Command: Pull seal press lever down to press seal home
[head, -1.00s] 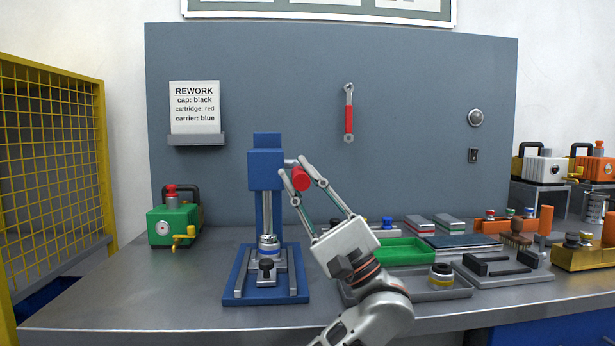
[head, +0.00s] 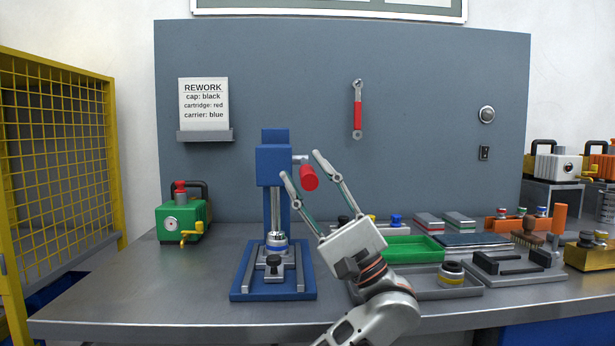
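The blue seal press (head: 274,165) stands upright on its blue base. Its lever ends in a red cylindrical knob (head: 309,178) to the right of the press head, close to head height. Below the head, a silver and blue round part (head: 276,243) sits on the base under the press column; the seal itself cannot be made out.
A green pump unit (head: 184,217) stands left of the press. A green tray (head: 412,250) and a grey tray (head: 475,288) with a ringed part lie to the right. A yellow mesh fence (head: 60,150) is at far left. The bench between pump and press is clear.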

